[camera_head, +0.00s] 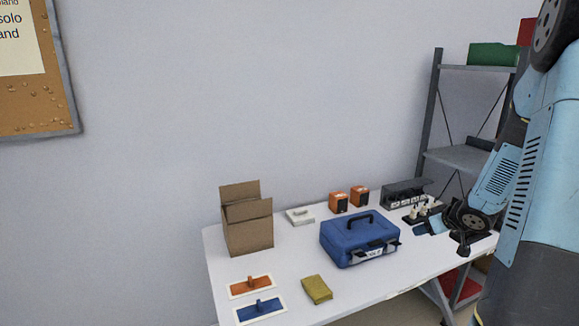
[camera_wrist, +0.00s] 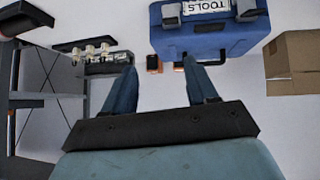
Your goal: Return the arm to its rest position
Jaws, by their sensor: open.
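My gripper (camera_head: 428,227) shows at the right of the head view, by the right end of the white table (camera_head: 400,293). My light blue arm comes down to it along the right edge. In the wrist view my gripper (camera_wrist: 161,66) has its two blue fingers spread apart, with nothing held between them. In the head view the fingers are close to a dark holder with white items (camera_head: 422,211). I cannot tell whether they touch it. The blue toolbox (camera_head: 345,245) stands shut, left of my gripper; it also shows in the wrist view (camera_wrist: 205,40), apart from the fingers.
An open cardboard box (camera_head: 249,235), two orange boxes (camera_head: 339,203), a dark rack (camera_head: 402,190), a white item (camera_head: 299,216), a yellow block (camera_head: 317,289), and orange (camera_head: 251,286) and blue (camera_head: 260,309) flat tools are on the table. A grey shelf (camera_head: 465,157) stands behind on the right.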

